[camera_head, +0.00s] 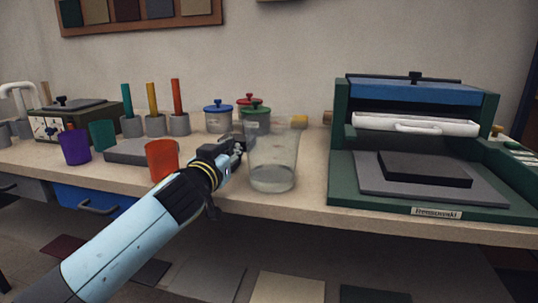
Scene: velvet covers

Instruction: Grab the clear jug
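The clear jug (273,162) stands upright near the front edge of the workbench, left of the green press. It is see-through, with a little tint toward its base. My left gripper (239,147) comes in from the lower left, and its dark fingers are right at the jug's left side. Whether they touch the jug is unclear. The finger gap is too small and dark to tell open from shut. My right gripper is out of view.
An orange-red cup (162,160) stands just left of my gripper, with a grey slab (128,151) behind it. Lidded pots (218,118) stand behind the jug. The green press (342,190) fills the right side. The bench top is narrow (300,205).

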